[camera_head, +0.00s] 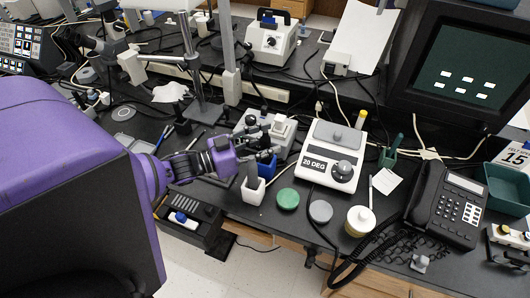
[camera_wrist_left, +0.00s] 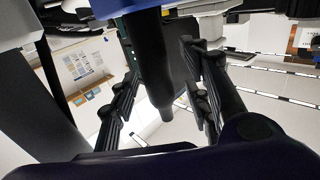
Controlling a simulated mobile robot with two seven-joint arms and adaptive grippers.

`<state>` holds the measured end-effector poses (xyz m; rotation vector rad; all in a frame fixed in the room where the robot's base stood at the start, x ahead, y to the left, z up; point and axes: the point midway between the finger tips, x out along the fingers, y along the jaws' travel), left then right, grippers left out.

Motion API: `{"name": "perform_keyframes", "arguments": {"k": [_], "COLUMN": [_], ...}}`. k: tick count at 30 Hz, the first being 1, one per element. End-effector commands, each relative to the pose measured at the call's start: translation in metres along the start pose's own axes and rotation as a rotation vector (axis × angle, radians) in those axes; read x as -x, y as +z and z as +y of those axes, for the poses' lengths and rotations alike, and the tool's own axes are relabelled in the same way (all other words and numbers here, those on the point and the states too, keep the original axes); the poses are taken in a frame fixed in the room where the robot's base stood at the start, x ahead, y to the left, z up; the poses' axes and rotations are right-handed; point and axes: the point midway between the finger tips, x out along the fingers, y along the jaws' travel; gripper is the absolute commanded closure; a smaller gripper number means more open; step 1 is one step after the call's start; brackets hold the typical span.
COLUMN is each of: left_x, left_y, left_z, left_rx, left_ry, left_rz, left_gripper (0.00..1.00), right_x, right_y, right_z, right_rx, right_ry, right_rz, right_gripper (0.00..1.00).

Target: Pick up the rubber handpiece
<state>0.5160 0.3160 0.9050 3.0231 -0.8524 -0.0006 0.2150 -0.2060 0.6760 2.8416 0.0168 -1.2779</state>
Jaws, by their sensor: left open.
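A grey handpiece (camera_head: 252,172), which I take to be the rubber one, stands upright in a small white holder (camera_head: 253,191) near the front edge of the bench. My left gripper (camera_head: 268,144) reaches in from the left, open, just above and beside it. In the left wrist view a dark tapered shaft (camera_wrist_left: 153,62), likely this handpiece, lies between the two spread fingers of the left gripper (camera_wrist_left: 160,88). Gaps show on both sides of the shaft. The gripper hides part of the handpiece's top in the head view. My right gripper is out of view.
A blue holder (camera_head: 267,166) stands right behind the white one. A white hot plate (camera_head: 331,157) marked 20 DEG is to the right. Green (camera_head: 287,198) and grey (camera_head: 320,211) discs and a jar (camera_head: 360,220) lie in front, with a black phone (camera_head: 447,205) farther right.

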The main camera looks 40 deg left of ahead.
Motion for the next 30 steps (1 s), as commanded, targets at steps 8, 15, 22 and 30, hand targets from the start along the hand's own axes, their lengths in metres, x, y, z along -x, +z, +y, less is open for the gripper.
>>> {"name": "perform_keyframes", "arguments": {"k": [8, 15, 22, 30], "left_x": [0.0, 0.0, 0.0, 0.0], "left_y": [0.001, 0.001, 0.0, -0.033], "left_z": [0.0, 0.0, 0.0, 0.0], "left_rx": [0.0, 0.0, 0.0, -0.005], "left_ry": [0.0, 0.0, 0.001, 0.003], "left_rz": [-0.001, -0.001, 0.001, 0.004], "left_gripper": [0.68, 1.0, 1.0, 1.0], "right_x": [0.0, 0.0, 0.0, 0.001], "right_y": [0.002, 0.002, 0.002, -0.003], "right_z": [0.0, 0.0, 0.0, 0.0], "right_rx": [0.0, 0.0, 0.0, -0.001], "right_ry": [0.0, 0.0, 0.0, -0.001], "right_rz": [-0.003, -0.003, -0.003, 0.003], "right_gripper": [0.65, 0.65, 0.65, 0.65]}}
